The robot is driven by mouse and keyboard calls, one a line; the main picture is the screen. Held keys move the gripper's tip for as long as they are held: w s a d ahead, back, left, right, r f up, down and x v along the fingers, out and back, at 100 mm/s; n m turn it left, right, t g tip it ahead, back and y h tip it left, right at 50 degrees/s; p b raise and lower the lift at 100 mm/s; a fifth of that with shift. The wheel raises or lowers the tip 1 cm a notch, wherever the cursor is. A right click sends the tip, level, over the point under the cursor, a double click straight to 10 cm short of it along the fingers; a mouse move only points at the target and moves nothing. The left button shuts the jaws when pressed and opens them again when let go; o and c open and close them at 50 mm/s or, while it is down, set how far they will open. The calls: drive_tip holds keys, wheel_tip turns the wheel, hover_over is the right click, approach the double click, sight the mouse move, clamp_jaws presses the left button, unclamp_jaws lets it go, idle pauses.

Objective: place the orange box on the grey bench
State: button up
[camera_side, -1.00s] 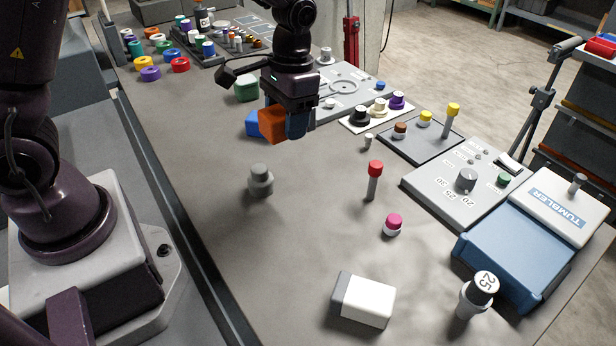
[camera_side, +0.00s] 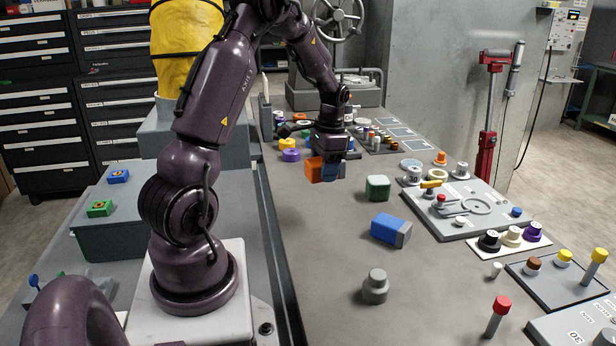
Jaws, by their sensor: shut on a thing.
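The orange box (camera_side: 313,169) is held in my gripper (camera_side: 329,168), on the picture's left side of the jaws. A blue-grey finger shows at its right and hides part of the grip. The grey bench (camera_side: 330,240) is the long worktop under and in front of my gripper. The box appears to be over the bench's far half, upright or nearly so. I cannot tell how large the gap beneath it is.
A green block (camera_side: 378,188), a blue box (camera_side: 386,227) and a grey knobbed weight (camera_side: 375,287) stand on the bench to the right and nearer. A grey control plate (camera_side: 470,212) fills the right side. The bench's near left is bare.

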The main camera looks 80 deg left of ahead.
drive_tip(key=s+a+m, duration=0.4)
drive_tip(key=a+m, duration=0.2)
drive_tip(key=m, duration=0.2)
drive_tip(key=shift+a+r+y, duration=0.25)
drive_tip(key=shift+a+y, duration=0.05)
drive_tip(key=shift+y, duration=0.1)
drive_tip(key=shift+w, duration=0.1)
drive_tip(key=w+a+f, duration=0.2)
drive_tip(key=a+f, duration=0.1)
drive_tip(key=w+a+f, duration=0.2)
drive_tip(key=a+f, duration=0.1)
drive_tip(key=a, duration=0.1)
drive_tip(key=w+a+f, duration=0.3)
drive_tip(key=a, duration=0.1)
drive_tip(key=shift+w, duration=0.1)
drive_tip(key=shift+a+f, duration=0.1)
drive_tip(key=shift+f, duration=0.05)
drive_tip(key=shift+w+a+f, duration=0.15)
drive_tip(key=shift+f, duration=0.7)
drive_tip(key=shift+w+a+f, duration=0.1)
drive_tip(key=shift+f, duration=0.7)
drive_tip(key=shift+f, duration=0.15)
